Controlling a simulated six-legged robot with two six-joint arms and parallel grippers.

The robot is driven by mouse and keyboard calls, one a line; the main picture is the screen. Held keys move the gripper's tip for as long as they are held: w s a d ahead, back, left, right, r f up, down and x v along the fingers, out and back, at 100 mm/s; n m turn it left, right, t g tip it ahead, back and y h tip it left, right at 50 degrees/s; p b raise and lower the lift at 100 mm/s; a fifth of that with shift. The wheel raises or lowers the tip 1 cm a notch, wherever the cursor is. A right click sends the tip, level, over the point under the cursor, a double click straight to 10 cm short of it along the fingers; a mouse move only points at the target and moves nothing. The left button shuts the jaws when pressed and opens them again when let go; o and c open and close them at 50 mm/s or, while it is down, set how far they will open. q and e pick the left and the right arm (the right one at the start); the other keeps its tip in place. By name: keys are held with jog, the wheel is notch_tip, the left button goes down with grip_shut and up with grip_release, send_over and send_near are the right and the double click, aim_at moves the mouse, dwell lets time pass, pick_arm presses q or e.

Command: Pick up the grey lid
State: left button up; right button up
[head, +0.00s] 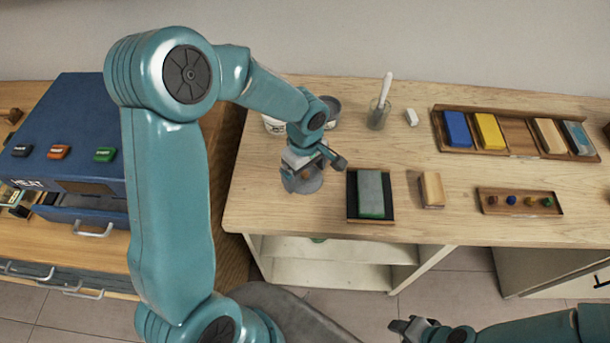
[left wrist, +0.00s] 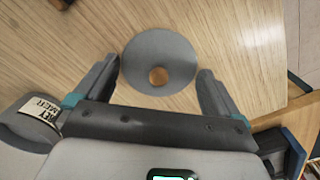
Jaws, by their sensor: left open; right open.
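The grey lid (head: 303,183) lies on the wooden table near its left front part, partly hidden by my left gripper. In the left wrist view it is a round grey disc (left wrist: 158,45) with a small brown knob at its middle. My left gripper (head: 313,166) is over the lid, pointing down. In the left wrist view its open fingers (left wrist: 158,70) stand on either side of the lid, with nothing held between them. I cannot tell the exact height. My right gripper (head: 408,326) is open and empty, low in front of the table.
A labelled white jar (head: 273,125) and a grey container (head: 332,110) stand behind the lid. A black tray (head: 352,201) with a green-grey block lies to its right, then a wooden block (head: 432,190). A glass (head: 377,117) holds a brush.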

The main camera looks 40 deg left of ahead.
pick_arm(q)
jog(key=shift+a, duration=0.1)
jog(key=c, duration=1)
jog(key=shift+s, duration=0.1)
grip_shut()
